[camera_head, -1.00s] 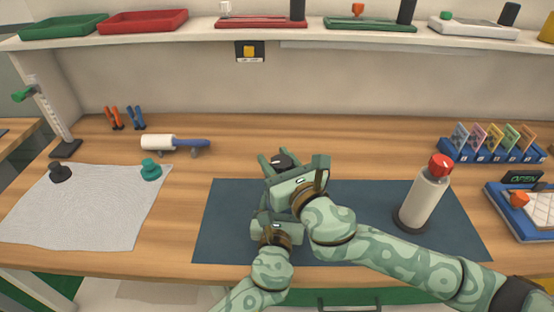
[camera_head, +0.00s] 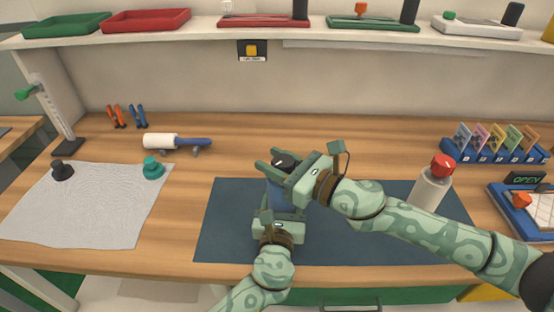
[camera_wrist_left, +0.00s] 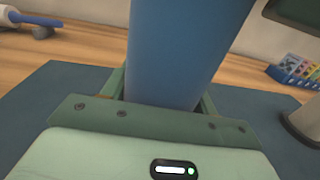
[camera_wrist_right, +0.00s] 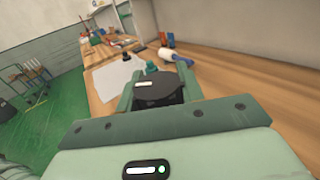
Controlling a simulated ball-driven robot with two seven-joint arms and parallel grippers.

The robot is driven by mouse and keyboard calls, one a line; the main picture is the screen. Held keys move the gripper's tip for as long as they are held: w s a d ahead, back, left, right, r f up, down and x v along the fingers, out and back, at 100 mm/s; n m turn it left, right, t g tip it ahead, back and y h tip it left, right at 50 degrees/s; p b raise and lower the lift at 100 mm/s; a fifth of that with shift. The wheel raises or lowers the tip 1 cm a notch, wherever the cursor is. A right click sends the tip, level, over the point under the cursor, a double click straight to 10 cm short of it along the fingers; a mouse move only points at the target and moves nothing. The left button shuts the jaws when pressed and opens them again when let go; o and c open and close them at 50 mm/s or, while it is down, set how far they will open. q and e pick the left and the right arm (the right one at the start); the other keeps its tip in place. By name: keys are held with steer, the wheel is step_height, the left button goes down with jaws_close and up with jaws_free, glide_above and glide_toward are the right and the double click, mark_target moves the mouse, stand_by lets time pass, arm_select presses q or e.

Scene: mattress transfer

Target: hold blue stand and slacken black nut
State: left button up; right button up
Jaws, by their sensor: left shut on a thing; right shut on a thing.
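The blue stand (camera_head: 277,196) stands on the dark blue mat, mostly hidden behind my grippers in the head view. In the left wrist view the blue stand (camera_wrist_left: 180,50) rises as a thick upright column between the fingers. My left gripper (camera_head: 278,205) is shut on the stand, low down. The black nut (camera_head: 283,161) sits at the top of the stand. My right gripper (camera_head: 285,165) is shut on the nut from the right. In the right wrist view the black nut (camera_wrist_right: 160,90) shows between the fingers; its underside is hidden.
The dark blue mat (camera_head: 225,235) lies under the stand. A pale bottle with a red cap (camera_head: 431,187) stands at the right, behind my right forearm. A grey cloth (camera_head: 90,215) with a black and a teal knob-like piece lies left. A lint roller (camera_head: 170,141) lies behind.

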arm_select(q)
steer(key=shift+r, duration=0.1)
arm_select(e)
steer(key=n+g+y, duration=0.1)
steer(key=n+g, duration=0.1)
steer(key=g, duration=0.1)
steer(key=n+g+y, duration=0.1)
steer(key=n+g, duration=0.1)
steer(key=g, duration=0.1)
steer(key=shift+s+n+y, duration=0.1)
steer(key=shift+n+y, duration=0.2)
steer(key=shift+s+n+g, duration=0.2)
steer(key=shift+n+g, duration=0.75)
steer(key=shift+g, duration=0.6)
steer(key=shift+s+n+g, duration=0.15)
steer(key=shift+n+g, duration=0.8)
steer(key=shift+g, duration=0.6)
steer(key=o, duration=1)
steer(key=shift+s+g, duration=0.1)
steer(key=shift+g, duration=0.2)
steer(key=d, duration=0.2)
steer(key=w+d, duration=0.1)
steer(key=d, duration=0.4)
steer(key=shift+w+d, duration=0.15)
steer(key=shift+d, duration=0.05)
